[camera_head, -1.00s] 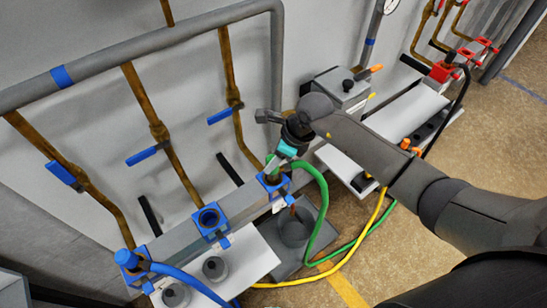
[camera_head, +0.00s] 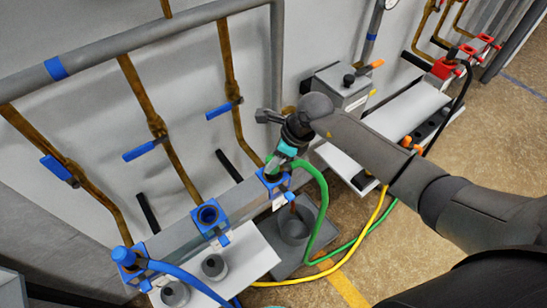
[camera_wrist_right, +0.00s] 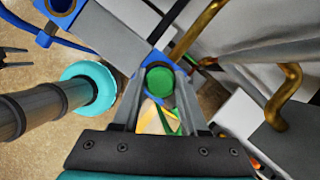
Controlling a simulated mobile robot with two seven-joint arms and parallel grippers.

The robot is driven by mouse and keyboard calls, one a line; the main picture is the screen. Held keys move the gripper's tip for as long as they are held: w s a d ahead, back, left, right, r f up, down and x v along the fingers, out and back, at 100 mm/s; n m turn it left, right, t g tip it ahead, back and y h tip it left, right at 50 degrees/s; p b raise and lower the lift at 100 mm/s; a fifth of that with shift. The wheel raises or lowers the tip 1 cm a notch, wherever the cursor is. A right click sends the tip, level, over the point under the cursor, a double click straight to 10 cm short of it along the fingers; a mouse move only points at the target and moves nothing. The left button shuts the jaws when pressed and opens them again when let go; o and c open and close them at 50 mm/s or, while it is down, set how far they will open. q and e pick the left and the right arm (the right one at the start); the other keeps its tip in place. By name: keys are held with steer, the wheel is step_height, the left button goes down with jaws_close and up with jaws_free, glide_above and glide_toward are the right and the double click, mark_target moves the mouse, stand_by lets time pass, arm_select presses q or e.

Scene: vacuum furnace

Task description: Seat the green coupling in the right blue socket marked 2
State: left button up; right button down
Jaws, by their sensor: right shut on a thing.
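The green coupling (camera_wrist_right: 160,80) is between the two fingers of my right gripper (camera_wrist_right: 160,92), which is shut on it. In the head view my right gripper (camera_head: 278,160) is at the right blue socket (camera_head: 272,182), and a green hose (camera_head: 318,190) loops away from there. The coupling is right at the blue socket (camera_wrist_right: 146,70). The fingers and the angle hide whether it is fully down inside. The middle blue socket (camera_head: 209,216) is open and empty.
A blue hose (camera_head: 180,270) runs from the left socket (camera_head: 125,260). Grey caps (camera_head: 213,266) stand on a white shelf (camera_head: 257,252). A yellow hose (camera_head: 340,262) crosses the floor. Brown pipes with blue levers (camera_head: 146,151) rise along the wall behind.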

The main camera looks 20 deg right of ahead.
steer(key=shift+f, duration=0.15)
steer(key=shift+c, duration=1.8)
jaws_free()
steer(key=v, duration=1.5)
steer(key=shift+b, duration=0.45)
steer(key=shift+w, duration=0.1)
